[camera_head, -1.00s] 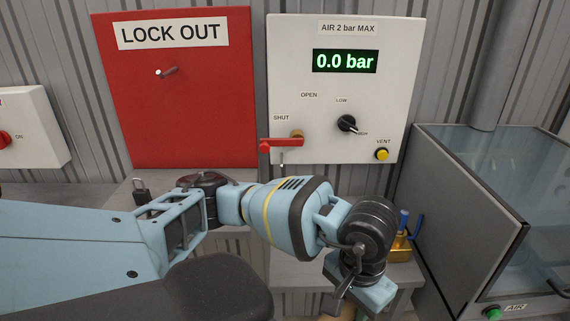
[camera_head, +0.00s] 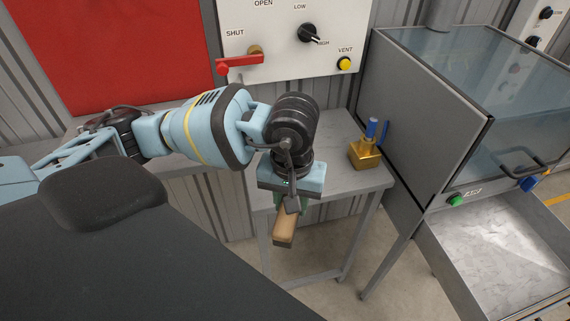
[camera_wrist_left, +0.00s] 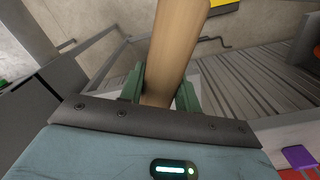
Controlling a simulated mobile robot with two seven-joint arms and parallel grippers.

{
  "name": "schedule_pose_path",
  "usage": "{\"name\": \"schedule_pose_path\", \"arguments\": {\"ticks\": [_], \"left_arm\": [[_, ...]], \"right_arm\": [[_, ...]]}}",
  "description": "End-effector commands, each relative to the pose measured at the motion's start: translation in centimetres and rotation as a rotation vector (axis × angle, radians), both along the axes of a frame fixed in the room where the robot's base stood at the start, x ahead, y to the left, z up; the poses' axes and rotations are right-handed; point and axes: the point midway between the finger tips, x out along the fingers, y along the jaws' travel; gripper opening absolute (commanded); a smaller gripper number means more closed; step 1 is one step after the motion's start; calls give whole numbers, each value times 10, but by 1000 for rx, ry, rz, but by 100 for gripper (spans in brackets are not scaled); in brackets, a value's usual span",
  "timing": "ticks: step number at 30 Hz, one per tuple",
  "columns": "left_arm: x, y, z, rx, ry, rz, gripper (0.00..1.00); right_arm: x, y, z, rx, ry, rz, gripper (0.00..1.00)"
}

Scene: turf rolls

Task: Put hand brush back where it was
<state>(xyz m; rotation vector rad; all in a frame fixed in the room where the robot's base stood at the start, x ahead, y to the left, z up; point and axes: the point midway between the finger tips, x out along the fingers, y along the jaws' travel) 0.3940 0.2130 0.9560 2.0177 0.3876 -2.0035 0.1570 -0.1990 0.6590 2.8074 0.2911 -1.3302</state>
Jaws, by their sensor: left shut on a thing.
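My left gripper (camera_head: 289,206) is shut on the hand brush (camera_head: 285,230), holding it in front of the small grey table's front edge. In the head view the brush shows as a light wooden piece pointing down toward me; I cannot see its bristles. In the left wrist view the wooden handle (camera_wrist_left: 177,45) runs up and away between the green fingers of the left gripper (camera_wrist_left: 160,85). My right gripper is not in view.
The grey table (camera_head: 345,178) carries a brass block (camera_head: 366,155) with blue handles. To the right stands a grey glass-topped cabinet (camera_head: 410,120) above a metal tray (camera_head: 455,265). Behind are the white air panel (camera_head: 285,50) and red lock-out board (camera_head: 110,50).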

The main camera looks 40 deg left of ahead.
Motion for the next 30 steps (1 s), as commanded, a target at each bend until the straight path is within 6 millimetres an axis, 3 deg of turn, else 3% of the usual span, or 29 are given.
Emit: {"name": "schedule_pose_path", "arguments": {"ticks": [30], "left_arm": [[68,4,-39,-10,5,2175,11]], "right_arm": [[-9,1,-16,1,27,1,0]]}}
